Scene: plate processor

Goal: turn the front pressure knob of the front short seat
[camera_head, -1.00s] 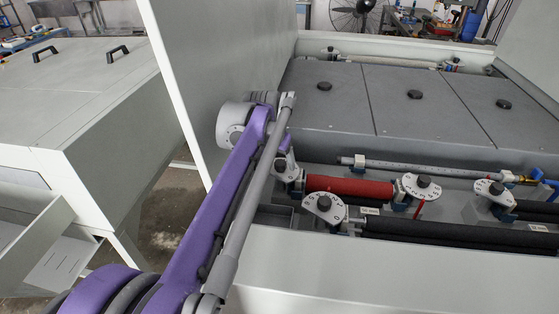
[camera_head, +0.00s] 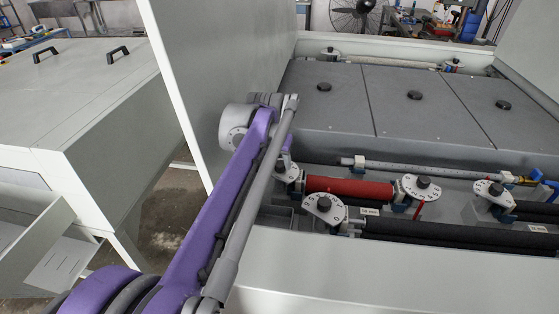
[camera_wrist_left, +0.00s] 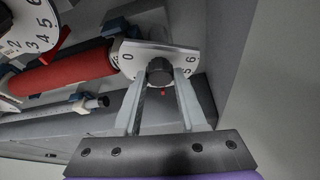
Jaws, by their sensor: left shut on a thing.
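A red roller (camera_head: 350,188) lies in the machine's front trough, with a numbered white dial plate at each end. The dial plate at its left end (camera_head: 291,175) has a black knob, partly behind my left arm in the head view. In the left wrist view my left gripper (camera_wrist_left: 163,76) is shut on this black knob (camera_wrist_left: 160,68), one finger on each side. The plate around it (camera_wrist_left: 145,52) shows 0, 5 and 6. The left fingertips are hidden in the head view. My right gripper is not in view.
Another dial with a black knob (camera_head: 324,204) stands just in front, beside dark rollers (camera_head: 450,232). The roller's right-end dial (camera_head: 420,188) has a red pin below it. A tall grey panel (camera_head: 225,60) rises behind my left arm.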

